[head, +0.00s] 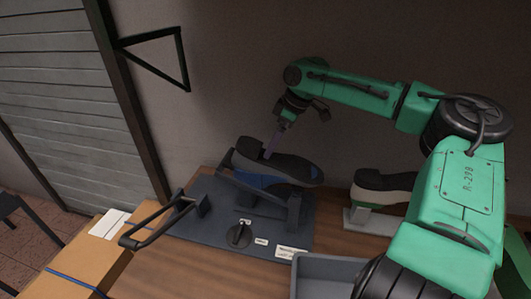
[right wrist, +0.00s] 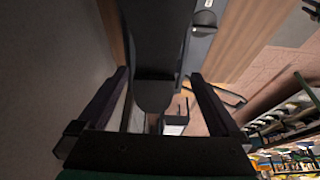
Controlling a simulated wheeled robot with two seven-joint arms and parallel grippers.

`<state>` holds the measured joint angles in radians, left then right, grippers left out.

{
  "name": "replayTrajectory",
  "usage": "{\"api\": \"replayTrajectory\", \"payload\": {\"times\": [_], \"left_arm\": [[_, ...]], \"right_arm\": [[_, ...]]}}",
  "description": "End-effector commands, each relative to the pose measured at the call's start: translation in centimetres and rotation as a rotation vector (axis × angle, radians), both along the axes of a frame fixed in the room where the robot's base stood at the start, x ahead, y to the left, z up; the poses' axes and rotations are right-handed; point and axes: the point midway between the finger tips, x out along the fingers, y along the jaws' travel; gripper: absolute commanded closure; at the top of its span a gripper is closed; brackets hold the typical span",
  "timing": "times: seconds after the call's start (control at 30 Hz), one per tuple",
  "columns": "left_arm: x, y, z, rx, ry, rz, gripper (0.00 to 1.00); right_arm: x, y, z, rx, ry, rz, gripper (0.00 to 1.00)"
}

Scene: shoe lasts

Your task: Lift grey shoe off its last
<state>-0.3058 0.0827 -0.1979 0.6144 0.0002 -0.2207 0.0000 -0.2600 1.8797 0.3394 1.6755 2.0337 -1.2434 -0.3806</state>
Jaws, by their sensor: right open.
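A grey and blue shoe (head: 262,181) sits sole up on the dark last fixture (head: 222,233), in the middle of the head view. Its dark sole faces upward; the last inside it is hidden. My right gripper (head: 271,150) points down at this shoe, near the middle of its sole. In the right wrist view, the open fingers of my right gripper (right wrist: 158,100) stand on either side of the dark shoe (right wrist: 155,45). I cannot tell whether they touch it. My left gripper is not in view.
A second, cream shoe with a dark sole (head: 379,197) stands sole up on a grey stand to the right. A black lever frame (head: 150,238) sticks out at the left. A grey tray (head: 328,259) is in front, and a cardboard box (head: 82,257) is at left.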

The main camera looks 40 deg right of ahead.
Motion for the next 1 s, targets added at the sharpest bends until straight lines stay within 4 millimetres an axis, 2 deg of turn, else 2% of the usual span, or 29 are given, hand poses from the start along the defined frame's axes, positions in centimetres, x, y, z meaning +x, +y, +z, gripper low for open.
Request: {"api": "replayTrajectory", "payload": {"times": [0.2, 0.4, 0.73, 0.87, 0.9, 0.97, 1.0], "left_arm": [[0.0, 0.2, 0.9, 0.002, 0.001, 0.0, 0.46], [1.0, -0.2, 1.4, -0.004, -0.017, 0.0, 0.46], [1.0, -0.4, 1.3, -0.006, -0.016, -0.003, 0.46], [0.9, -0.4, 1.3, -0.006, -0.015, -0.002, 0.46], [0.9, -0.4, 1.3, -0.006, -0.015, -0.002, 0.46], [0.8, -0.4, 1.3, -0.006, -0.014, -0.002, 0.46], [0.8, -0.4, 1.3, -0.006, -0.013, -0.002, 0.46]], "right_arm": [[1.6, 1.1, -5.1, -0.003, 0.009, 0.0, 0.0], [2.8, 1.9, -8.3, -0.001, 0.004, 0.0, 0.0], [3.1, 2.1, -8.9, 0.001, -0.002, 0.0, 0.0], [3.1, 2.0, -8.9, 0.001, -0.001, -0.001, 0.5], [3.1, 2.0, -8.9, 0.001, -0.001, -0.001, 0.65], [3.1, 2.0, -8.9, 0.001, -0.001, -0.001, 0.88], [3.1, 2.0, -8.9, 0.001, -0.001, -0.001, 0.18]]}}
